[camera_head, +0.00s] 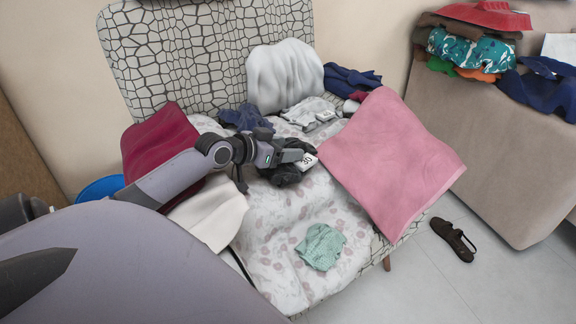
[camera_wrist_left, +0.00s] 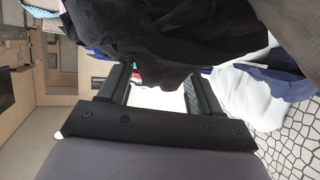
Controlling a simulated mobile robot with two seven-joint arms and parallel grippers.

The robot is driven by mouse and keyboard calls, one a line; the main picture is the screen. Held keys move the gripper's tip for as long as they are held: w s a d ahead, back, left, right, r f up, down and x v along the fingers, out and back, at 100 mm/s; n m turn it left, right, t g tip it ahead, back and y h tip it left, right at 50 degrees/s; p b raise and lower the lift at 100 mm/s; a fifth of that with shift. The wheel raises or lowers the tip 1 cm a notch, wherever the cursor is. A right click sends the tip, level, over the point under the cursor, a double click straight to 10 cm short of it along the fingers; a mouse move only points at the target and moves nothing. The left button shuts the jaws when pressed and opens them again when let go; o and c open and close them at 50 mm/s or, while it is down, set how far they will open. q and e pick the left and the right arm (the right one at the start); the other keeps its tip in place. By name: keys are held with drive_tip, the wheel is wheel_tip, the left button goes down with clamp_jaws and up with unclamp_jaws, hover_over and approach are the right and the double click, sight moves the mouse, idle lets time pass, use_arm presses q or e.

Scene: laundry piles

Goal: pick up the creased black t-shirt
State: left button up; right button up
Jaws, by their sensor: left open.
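The creased black t-shirt (camera_head: 283,176) is a small dark heap on the patterned sheet in the middle of the seat in the head view. A white patch with dark marks lies against its right side. In the left wrist view the dark cloth (camera_wrist_left: 165,40) fills the upper middle, close over the fingertips. My left gripper (camera_head: 293,157) is open at the shirt and covers part of it. In the wrist view its fingers (camera_wrist_left: 161,78) stand apart, with dark cloth hanging between and beyond their tips. Whether they touch it I cannot tell. My right gripper is not in view.
A pink cloth (camera_head: 388,155) lies to the right, a crimson cushion (camera_head: 155,143) to the left. A white pillow (camera_head: 284,76), navy cloth (camera_head: 246,117) and grey clothes (camera_head: 309,112) lie behind. A mint cloth (camera_head: 320,247) lies in front, with bare sheet around it.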

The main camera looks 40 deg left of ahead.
use_arm(q)
drive_tip(key=shift+w+d+f, duration=0.1)
drive_tip(key=shift+w+f, duration=0.1)
drive_tip(key=shift+w, duration=0.4)
drive_tip(key=c, duration=1.1)
drive_tip(key=shift+c, duration=0.2)
